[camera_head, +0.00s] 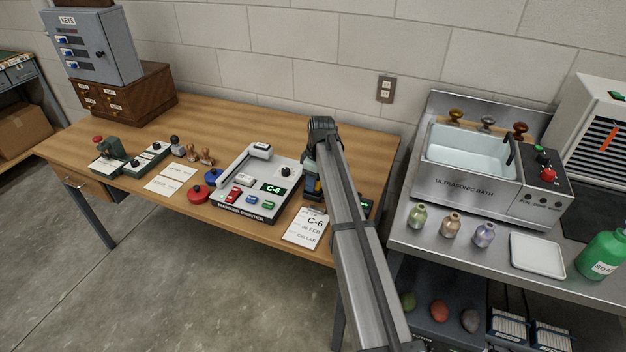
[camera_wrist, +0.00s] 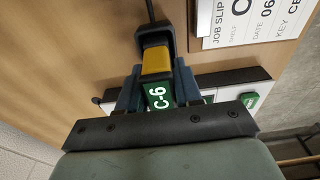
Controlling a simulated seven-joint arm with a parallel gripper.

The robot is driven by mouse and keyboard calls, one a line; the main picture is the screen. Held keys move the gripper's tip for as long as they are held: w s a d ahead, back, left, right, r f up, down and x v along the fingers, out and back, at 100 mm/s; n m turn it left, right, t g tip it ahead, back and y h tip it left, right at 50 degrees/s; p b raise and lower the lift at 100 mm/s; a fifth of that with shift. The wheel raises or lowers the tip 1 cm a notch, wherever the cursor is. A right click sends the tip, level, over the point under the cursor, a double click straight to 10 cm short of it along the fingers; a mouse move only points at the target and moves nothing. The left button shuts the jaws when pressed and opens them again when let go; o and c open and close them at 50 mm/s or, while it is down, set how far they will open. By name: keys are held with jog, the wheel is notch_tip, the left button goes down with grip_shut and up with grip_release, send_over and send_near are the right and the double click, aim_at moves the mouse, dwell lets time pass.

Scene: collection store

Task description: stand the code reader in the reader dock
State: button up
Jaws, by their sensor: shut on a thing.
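My gripper (camera_wrist: 157,86) is shut on the code reader (camera_wrist: 156,62), which has a yellow body and a green screen reading C-6. In the wrist view a jaw lies on each side of it. A dark U-shaped piece (camera_wrist: 168,44) with a cable surrounds its far end; I cannot tell whether this is the reader's head or the reader dock. In the head view my gripper (camera_head: 312,188) is low over the desk, right of the marker printer, and my arm hides much of it. The dock is not clearly identifiable.
The marker printer (camera_head: 230,206) stands close on the left. A job slip (camera_head: 306,229) lies in front. A small dark thing with a green display (camera_head: 366,203) shows right of my arm, partly hidden. The ultrasonic bath (camera_head: 465,187) stands on the steel bench at right. Back-right desk wood is clear.

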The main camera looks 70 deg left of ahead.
jog(key=shift+f, duration=0.25)
jog(key=o, duration=0.6)
jog(key=shift+c, duration=0.2)
jog(key=shift+w+d+r, duration=0.15)
jog(key=shift+r, duration=1.65)
jog(key=shift+w+d+r, duration=0.15)
jog(key=shift+r, duration=1.7)
jog(key=shift+w+d+r, duration=0.15)
jog(key=shift+r, duration=1.65)
